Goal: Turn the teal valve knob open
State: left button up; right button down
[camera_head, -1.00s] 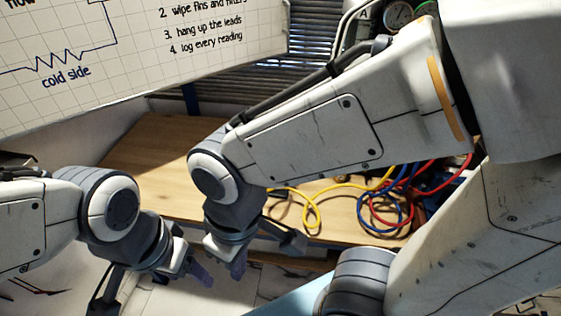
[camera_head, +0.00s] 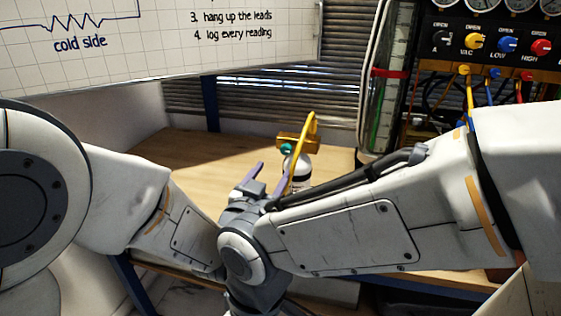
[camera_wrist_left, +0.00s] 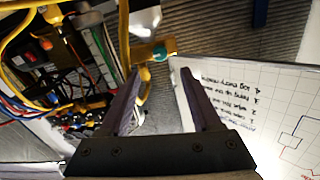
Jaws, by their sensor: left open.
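The teal valve knob (camera_head: 287,149) sits on a brass-yellow valve body (camera_head: 298,139) atop a white bottle (camera_head: 299,172) on the wooden bench. In the left wrist view the knob (camera_wrist_left: 159,54) shows just beyond and between the fingertips. My left gripper (camera_head: 270,174) is open, its two purple-grey fingers pointing up toward the valve from the front left. It also shows in the left wrist view (camera_wrist_left: 159,76), with no contact on the knob visible. My right gripper is out of view.
A gauge panel (camera_head: 492,42) with coloured knobs and hoses stands at the back right, beside a clear tube (camera_head: 386,95). A whiteboard (camera_head: 150,50) hangs at the upper left. The bench (camera_head: 200,152) is clear left of the bottle.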

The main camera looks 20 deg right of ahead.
aim_at(285, 150)
pick_arm(q)
jog(key=p+x, duration=0.1)
jog(key=x, duration=0.8)
jog(key=shift+w+d, duration=0.15)
jog(key=shift+w, duration=0.05)
grip_shut()
